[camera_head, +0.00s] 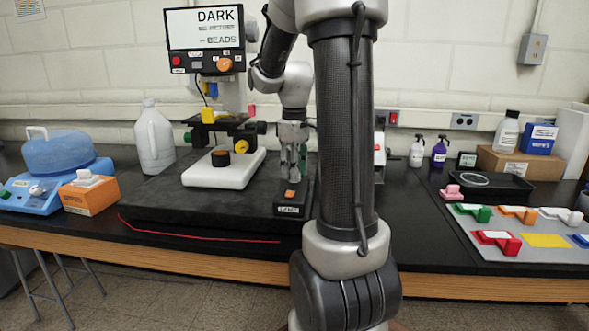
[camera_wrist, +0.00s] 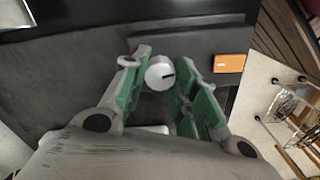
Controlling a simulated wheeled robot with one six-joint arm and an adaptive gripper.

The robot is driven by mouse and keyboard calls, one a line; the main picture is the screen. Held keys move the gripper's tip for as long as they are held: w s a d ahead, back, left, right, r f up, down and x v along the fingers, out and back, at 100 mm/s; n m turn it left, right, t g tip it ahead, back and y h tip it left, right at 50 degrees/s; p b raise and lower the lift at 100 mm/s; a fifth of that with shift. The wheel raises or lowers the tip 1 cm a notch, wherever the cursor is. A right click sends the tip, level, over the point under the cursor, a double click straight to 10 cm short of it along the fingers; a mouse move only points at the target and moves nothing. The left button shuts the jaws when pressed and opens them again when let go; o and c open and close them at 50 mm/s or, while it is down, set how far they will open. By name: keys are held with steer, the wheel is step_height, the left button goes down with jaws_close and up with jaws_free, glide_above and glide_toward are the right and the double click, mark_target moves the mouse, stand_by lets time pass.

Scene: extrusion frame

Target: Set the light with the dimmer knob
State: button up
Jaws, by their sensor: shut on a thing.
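The dimmer knob (camera_wrist: 158,76) is a white round knob with a black pointer line on its face. In the wrist view it sits between the green-padded fingers of my gripper (camera_wrist: 163,62), which is shut on it. In the head view my gripper (camera_head: 291,172) points down over the dark dimmer box (camera_head: 309,197), and the knob is hidden there. An orange rocker (camera_head: 290,194) shows on the box; it also shows in the wrist view (camera_wrist: 229,63), right of the fingers. The monitor (camera_head: 205,28) reads "DARK", with smaller text and "BEADS" below.
A microscope-like stand with a white base (camera_head: 223,172) is left of my gripper on the black slab (camera_head: 150,203). A white jug (camera_head: 154,138) and blue centrifuge-like device (camera_head: 40,190) stand further left. A grey mat (camera_head: 512,250) with coloured pieces lies right.

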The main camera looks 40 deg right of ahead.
steer(key=shift+m, duration=0.4)
steer(key=m, duration=0.4)
steer(key=shift+m, duration=0.3)
steer(key=m, duration=0.5)
stand_by(0.3)
steer(key=o, duration=1)
